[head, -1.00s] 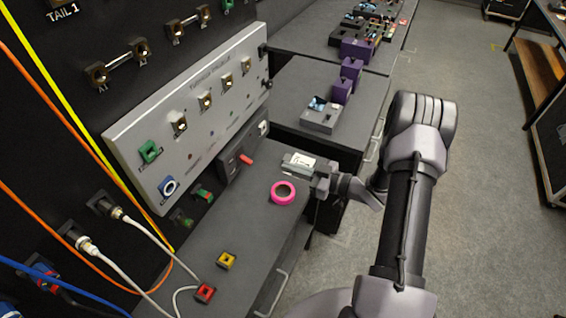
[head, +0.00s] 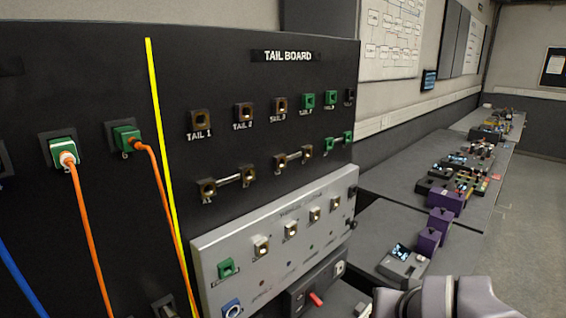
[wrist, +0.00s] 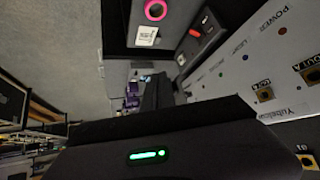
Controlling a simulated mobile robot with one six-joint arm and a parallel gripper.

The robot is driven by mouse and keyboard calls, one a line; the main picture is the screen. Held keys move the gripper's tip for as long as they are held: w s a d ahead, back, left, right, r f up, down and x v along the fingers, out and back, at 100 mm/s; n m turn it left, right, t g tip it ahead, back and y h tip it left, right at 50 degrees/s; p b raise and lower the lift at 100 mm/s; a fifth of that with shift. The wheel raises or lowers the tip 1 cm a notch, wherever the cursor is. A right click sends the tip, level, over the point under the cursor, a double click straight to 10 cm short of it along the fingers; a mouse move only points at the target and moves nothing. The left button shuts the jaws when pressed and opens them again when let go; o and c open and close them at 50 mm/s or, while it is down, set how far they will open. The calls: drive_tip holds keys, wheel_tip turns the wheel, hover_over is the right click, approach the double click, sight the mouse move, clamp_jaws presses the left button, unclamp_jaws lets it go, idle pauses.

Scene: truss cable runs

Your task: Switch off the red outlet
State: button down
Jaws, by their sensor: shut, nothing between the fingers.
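A red switch (head: 316,299) sits on the front of a dark box (head: 300,297) below the silver panel, low in the head view. In the wrist view the red switch (wrist: 195,33) is at the upper right on the same dark box (wrist: 205,40), and it looks like a rocker or lever. I cannot tell its position. My gripper (wrist: 158,92) shows as dark fingers in the wrist view, shut and empty, apart from the switch. The head view shows only part of my arm at the bottom right; the gripper is out of that frame.
The silver panel (head: 275,240) with several sockets projects from the black tail board (head: 300,90). Orange cables (head: 90,230) hang at the left. A pink tape ring (wrist: 155,10) and a white-labelled item (wrist: 146,35) lie near the box. A grey device (head: 403,262) stands on the bench behind.

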drive_tip(key=c, duration=1.7)
unclamp_jaws()
drive_tip(key=s+a+y, duration=0.1)
drive_tip(key=s+a, duration=0.2)
drive_tip(key=s, duration=0.1)
drive_tip(key=s+a+f+g+y, duration=0.1)
drive_tip(key=s+a, duration=0.2)
drive_tip(key=s, duration=0.2)
drive_tip(key=s+a+f+g+y, duration=0.1)
drive_tip(key=s+a, duration=0.2)
drive_tip(key=s, duration=0.1)
drive_tip(key=shift+s+a+m, duration=0.15)
drive_tip(key=shift+s+m, duration=0.05)
drive_tip(key=shift+m, duration=0.2)
drive_tip(key=o, duration=0.3)
drive_tip(key=shift+o, duration=0.2)
drive_tip(key=shift+w+a+f+m+g+y, duration=0.2)
drive_tip(key=shift+m+g+y, duration=0.1)
drive_tip(key=shift+g, duration=0.2)
drive_tip(key=m+t+y+p, duration=0.2)
drive_tip(key=m+t+y, duration=0.75)
drive_tip(key=m, duration=1.25)
approach(315, 300)
drive_tip(key=w+a+g+y+b, duration=0.1)
drive_tip(key=w+a+g+b, duration=0.1)
drive_tip(key=w, duration=0.4)
drive_tip(key=shift+w+a+f+b, duration=0.2)
drive_tip(key=shift+a+f+b, duration=0.25)
drive_tip(key=shift+a, duration=0.6)
